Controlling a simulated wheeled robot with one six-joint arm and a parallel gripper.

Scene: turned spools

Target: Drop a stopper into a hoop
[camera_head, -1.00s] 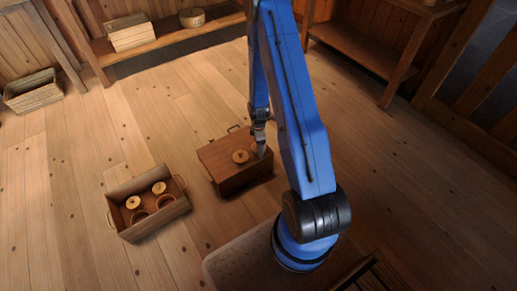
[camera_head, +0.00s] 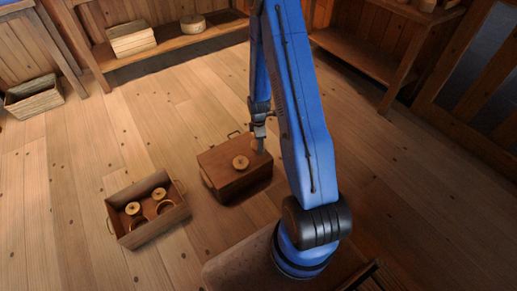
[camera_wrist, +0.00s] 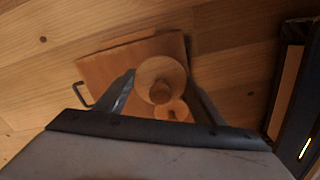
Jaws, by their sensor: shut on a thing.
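My gripper (camera_wrist: 162,92) is shut on a round pale wooden stopper (camera_wrist: 160,67) with a knob, seen between the fingers in the wrist view. In the head view my gripper (camera_head: 260,147) is above the right end of a brown wooden box (camera_head: 238,183). Another stopper (camera_head: 240,162) lies on the box's top; in the wrist view it (camera_wrist: 178,107) is partly hidden behind the held one. An open wooden crate (camera_head: 152,232) to the left holds two stoppers (camera_head: 133,208) (camera_head: 159,193) and two ring-like hoops (camera_head: 164,207) (camera_head: 138,221).
The plank floor around the box and crate is clear. A low shelf (camera_head: 170,55) at the back bears a pale box (camera_head: 131,40) and a round tub (camera_head: 192,24). A slatted crate (camera_head: 35,98) stands at the far left. A wooden bench (camera_head: 365,60) is at the back right.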

